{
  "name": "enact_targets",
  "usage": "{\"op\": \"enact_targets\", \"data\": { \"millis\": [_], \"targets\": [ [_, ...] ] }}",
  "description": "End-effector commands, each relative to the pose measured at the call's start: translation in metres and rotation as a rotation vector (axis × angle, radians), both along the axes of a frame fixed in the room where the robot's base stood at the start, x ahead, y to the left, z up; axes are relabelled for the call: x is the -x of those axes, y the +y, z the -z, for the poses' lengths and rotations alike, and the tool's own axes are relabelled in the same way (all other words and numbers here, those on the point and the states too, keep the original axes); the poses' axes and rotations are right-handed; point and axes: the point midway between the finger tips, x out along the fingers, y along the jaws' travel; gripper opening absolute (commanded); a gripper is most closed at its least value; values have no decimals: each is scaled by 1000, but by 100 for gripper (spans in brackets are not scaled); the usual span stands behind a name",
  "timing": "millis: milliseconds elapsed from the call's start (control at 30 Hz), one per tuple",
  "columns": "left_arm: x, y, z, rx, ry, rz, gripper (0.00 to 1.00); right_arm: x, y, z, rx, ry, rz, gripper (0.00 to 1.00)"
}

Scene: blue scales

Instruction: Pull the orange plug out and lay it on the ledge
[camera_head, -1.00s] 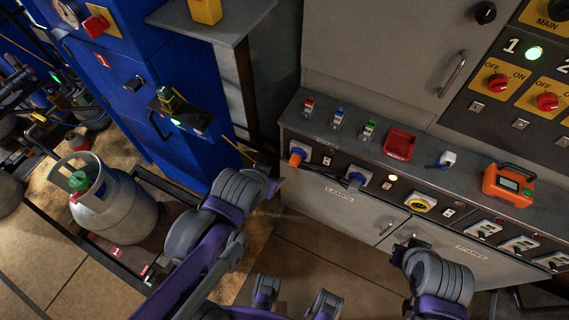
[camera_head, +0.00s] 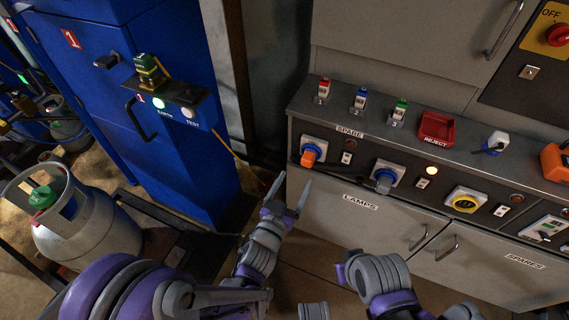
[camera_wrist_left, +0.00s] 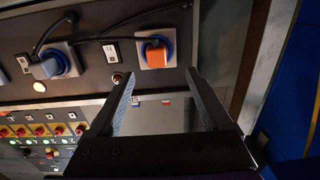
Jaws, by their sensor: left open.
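The orange plug (camera_head: 309,157) sits in a blue round socket on a white plate at the left end of the grey cabinet's front panel. It also shows in the left wrist view (camera_wrist_left: 156,55). My left gripper (camera_head: 294,182) is open and empty, just below and left of the plug in the head view. In the left wrist view the plug appears beyond and between the open fingertips (camera_wrist_left: 160,77), apart from them. The grey ledge (camera_head: 465,148) runs along the cabinet top above the socket. My right arm shows at the bottom, but its gripper is not visible.
On the ledge stand several small numbered blocks, a red REJECT tray (camera_head: 437,128), a white-and-blue item (camera_head: 495,142) and an orange device (camera_head: 556,162). A grey plug (camera_head: 384,181) with a black cable is beside the orange one. A blue cabinet (camera_head: 150,60) stands left.

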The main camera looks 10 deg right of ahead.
Motion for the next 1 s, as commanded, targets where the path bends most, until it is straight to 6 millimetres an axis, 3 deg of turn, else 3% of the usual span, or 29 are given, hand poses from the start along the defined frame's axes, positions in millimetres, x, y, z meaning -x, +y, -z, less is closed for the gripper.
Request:
{"op": "enact_targets", "data": {
  "millis": [100, 567, 933, 1000],
  "targets": [
    [3, -9, 5, 10, -17, 25, 82, -1, 0, 4, 0, 0, 0, 0],
    [-1, -12, 4, 11, -19, 26, 82, 0, 0, 1, 0, 0, 0, 0],
    [-41, -39, 2, 12, -18, 25, 82, 3, 0, -21, 0, -4, 0, 0],
    [-49, -44, 4, 11, -18, 25, 82, 3, 0, -17, 0, -3, 0, 0]
  ]
}}
